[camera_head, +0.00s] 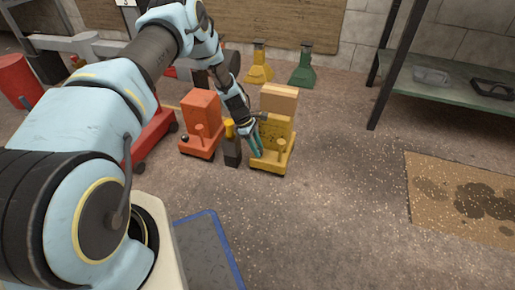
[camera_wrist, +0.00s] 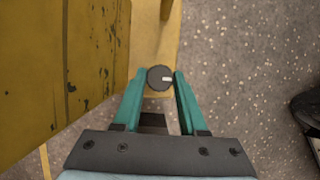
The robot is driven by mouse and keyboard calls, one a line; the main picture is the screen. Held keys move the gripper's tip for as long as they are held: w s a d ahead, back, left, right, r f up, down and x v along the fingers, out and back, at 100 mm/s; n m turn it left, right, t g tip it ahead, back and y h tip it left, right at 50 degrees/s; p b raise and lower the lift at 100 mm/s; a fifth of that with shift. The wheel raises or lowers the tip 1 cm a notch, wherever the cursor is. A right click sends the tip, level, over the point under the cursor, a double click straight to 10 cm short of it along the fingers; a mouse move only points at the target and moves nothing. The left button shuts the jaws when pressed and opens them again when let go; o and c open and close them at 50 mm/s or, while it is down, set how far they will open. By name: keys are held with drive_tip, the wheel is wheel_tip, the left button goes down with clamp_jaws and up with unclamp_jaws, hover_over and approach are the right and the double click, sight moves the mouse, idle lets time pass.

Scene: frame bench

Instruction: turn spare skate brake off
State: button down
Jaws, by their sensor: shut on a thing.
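A yellow skate (camera_head: 279,135) with a tan block on top stands on the floor near the middle of the head view. Its worn yellow side (camera_wrist: 60,60) fills the left of the wrist view. A dark round brake knob (camera_wrist: 160,77) with a white mark sits at the skate's low yellow edge. The white mark points right. My gripper (camera_wrist: 161,80) has its teal fingers shut on the knob, one on each side. In the head view my gripper (camera_head: 256,147) reaches down at the skate's left side, where it hides the knob.
An orange skate (camera_head: 201,108) stands to the left. A dark post with a yellow top (camera_head: 231,146) is between the two skates. Yellow (camera_head: 259,70) and green (camera_head: 303,72) stands are behind. Clear floor lies to the right, towards a stained mat (camera_head: 435,185) and a shelf (camera_head: 450,82).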

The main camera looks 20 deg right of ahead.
idle(0.5)
drive_tip(key=shift+c, duration=2.2)
unclamp_jaws()
drive_tip(key=p+v, duration=0.3)
drive_tip(key=v, duration=0.7)
drive_tip(key=shift+r+p, duration=0.35)
drive_tip(key=shift+r, duration=0.05)
drive_tip(key=shift+w, duration=0.1)
